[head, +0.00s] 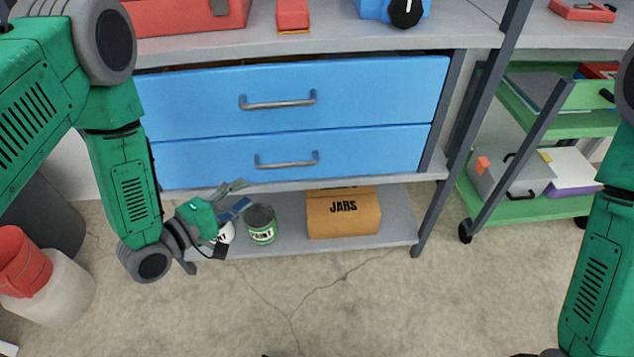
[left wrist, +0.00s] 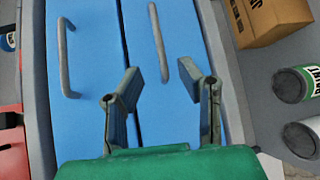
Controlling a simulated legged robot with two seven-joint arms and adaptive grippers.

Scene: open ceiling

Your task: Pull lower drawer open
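The lower drawer (head: 350,152) is a blue front with a grey bar handle (head: 287,160), and it looks closed. In the left wrist view, which is turned sideways, the lower drawer (left wrist: 185,110) and its handle (left wrist: 158,42) show ahead of the fingers. My left gripper (head: 236,196) is below and left of that handle in the head view, near the shelf edge. In the left wrist view my left gripper (left wrist: 160,80) is open and empty, its fingers apart, with the handle beyond the gap and not touched. My right gripper is out of view.
The closed upper drawer (head: 375,85) sits above. A JARS box (head: 343,213) and paint cans (head: 262,223) stand on the shelf below. Red and blue items lie on the worktop. A green cart (head: 530,208) stands right. Floor in front is clear.

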